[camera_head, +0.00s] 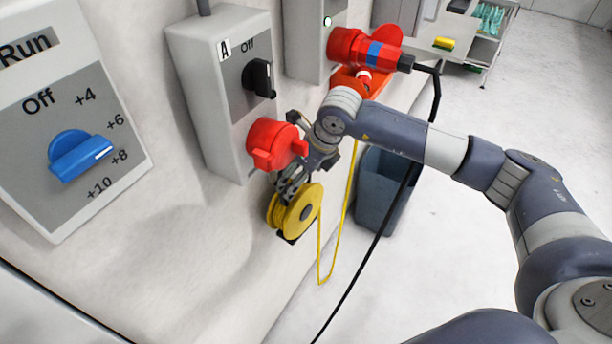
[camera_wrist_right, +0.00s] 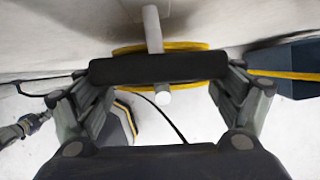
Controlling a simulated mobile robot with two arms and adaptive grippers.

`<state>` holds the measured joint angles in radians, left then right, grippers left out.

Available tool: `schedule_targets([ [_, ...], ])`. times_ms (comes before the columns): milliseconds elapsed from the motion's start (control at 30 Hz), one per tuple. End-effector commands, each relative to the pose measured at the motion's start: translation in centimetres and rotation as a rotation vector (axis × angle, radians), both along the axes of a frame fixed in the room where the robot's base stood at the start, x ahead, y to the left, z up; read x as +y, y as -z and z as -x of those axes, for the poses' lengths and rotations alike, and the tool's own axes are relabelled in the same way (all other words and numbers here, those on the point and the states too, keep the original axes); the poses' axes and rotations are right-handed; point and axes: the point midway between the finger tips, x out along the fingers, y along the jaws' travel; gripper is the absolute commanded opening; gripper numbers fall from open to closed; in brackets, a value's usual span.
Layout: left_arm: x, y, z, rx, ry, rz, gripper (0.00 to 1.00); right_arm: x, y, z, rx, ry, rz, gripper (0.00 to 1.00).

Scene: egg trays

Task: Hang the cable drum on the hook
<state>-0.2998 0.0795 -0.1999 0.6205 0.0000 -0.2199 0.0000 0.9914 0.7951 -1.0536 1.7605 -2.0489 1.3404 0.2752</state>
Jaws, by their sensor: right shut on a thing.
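The yellow cable drum (camera_head: 305,213) is beside the pale wall, below a red socket, in the head view. My right gripper (camera_head: 291,184) is shut on its upper part. In the right wrist view the drum (camera_wrist_right: 205,46) shows partly behind a black bar (camera_wrist_right: 160,69) between my fingers, probably its handle. A pale rod (camera_wrist_right: 152,28), possibly the hook, comes from the wall and its round end shows below the bar. I cannot tell whether the bar rests on it. In the head view the hook is hidden. A small grey jointed part at the wrist view's left edge looks like my left gripper (camera_wrist_right: 36,122).
A red socket (camera_head: 272,143) on a grey switch box (camera_head: 209,92) sits close above my gripper. A yellow cable (camera_head: 335,235) hangs in a loop from the drum. A black cable (camera_head: 382,228) runs down past a blue-grey bin (camera_head: 374,200).

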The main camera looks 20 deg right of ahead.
Motion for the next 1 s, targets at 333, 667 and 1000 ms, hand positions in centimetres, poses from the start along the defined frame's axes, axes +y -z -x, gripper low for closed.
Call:
schedule_targets([
  [333, 0.0, 1.3, 0.0, 0.001, 0.0, 0.0, 0.0, 0.9, 0.9, -1.3, -0.007, -0.001, -0.003, 0.37],
  [667, 0.0, 2.6, 0.0, 0.001, 0.0, 0.0, 0.0, 1.1, 1.9, -1.5, -0.006, 0.0, -0.003, 0.37],
  [1000, 0.0, 2.8, 0.1, 0.001, 0.0, 0.0, 0.0, 1.1, 2.2, -1.4, -0.005, 0.0, -0.002, 0.37],
])
